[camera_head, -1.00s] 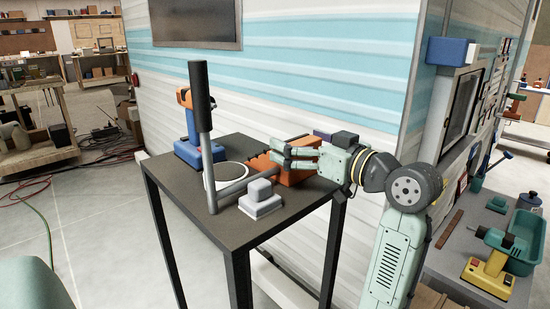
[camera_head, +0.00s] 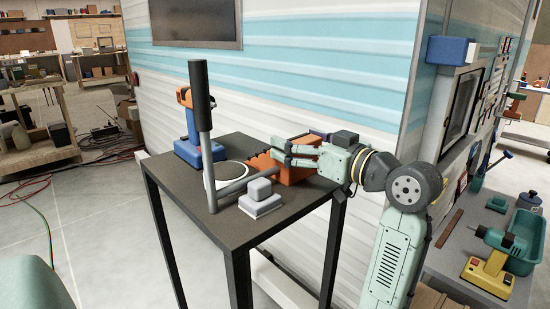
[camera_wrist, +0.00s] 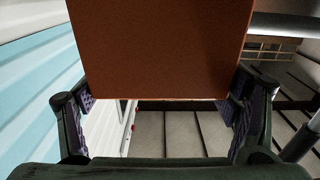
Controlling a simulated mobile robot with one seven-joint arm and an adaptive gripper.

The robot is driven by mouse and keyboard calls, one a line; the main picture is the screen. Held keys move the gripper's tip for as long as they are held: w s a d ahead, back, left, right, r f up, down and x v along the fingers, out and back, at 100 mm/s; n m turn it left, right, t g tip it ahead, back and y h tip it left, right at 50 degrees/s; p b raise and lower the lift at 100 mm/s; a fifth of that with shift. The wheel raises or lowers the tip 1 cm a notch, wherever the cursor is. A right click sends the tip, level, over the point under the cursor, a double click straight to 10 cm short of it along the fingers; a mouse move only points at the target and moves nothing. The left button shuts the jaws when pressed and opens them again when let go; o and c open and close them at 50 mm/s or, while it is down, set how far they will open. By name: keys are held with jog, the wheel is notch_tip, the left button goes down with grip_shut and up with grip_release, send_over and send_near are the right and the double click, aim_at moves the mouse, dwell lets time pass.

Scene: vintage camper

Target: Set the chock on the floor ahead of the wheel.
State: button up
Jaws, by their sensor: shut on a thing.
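The orange chock (camera_head: 293,172) is a wedge-like block at the back right of the dark table. My gripper (camera_head: 283,152) is shut on it from the right, with its fingers across the block. In the wrist view the chock (camera_wrist: 160,50) fills the upper middle between my two fingers and hides much of what lies beyond. I cannot tell whether its underside touches the tabletop. The wheel is not visible in either view.
The dark table (camera_head: 235,228) also holds a blue and orange tool (camera_head: 192,130), a grey L-shaped bar with a black grip (camera_head: 203,100) and a grey-white block (camera_head: 260,197). The camper wall (camera_head: 290,85) stands close behind. Open floor (camera_head: 100,230) lies left.

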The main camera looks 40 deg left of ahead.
jog(key=shift+r+b, duration=0.55)
jog(key=shift+r, duration=4.55)
jog(key=shift+c, duration=0.3)
